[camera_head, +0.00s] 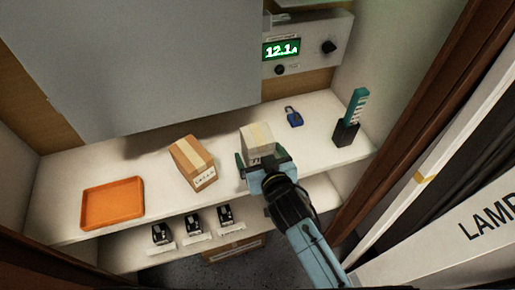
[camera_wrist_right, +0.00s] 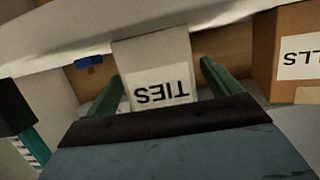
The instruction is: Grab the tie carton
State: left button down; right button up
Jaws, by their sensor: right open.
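The tie carton (camera_head: 258,137) is a small pale box on the white shelf, right of the brown carton. In the right wrist view the tie carton (camera_wrist_right: 154,75) shows a white label reading TIES, upside down. My right gripper (camera_head: 260,163) is at the front of the carton in the head view. In the wrist view its two green fingers (camera_wrist_right: 164,85) are open, one on each side of the carton, with a gap visible at the right finger. Whether the left finger touches the carton is not clear. My left gripper is not in view.
A brown carton (camera_head: 193,163) stands left of the tie carton. An orange tray (camera_head: 112,203) lies at the shelf's left. A blue padlock (camera_head: 294,117) and a black holder (camera_head: 345,132) with a teal piece are to the right. Several small black devices (camera_head: 193,222) sit on the lower shelf.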

jog(key=shift+x, duration=1.05)
jog(key=shift+w+a, duration=0.1)
jog(key=c, duration=1.1)
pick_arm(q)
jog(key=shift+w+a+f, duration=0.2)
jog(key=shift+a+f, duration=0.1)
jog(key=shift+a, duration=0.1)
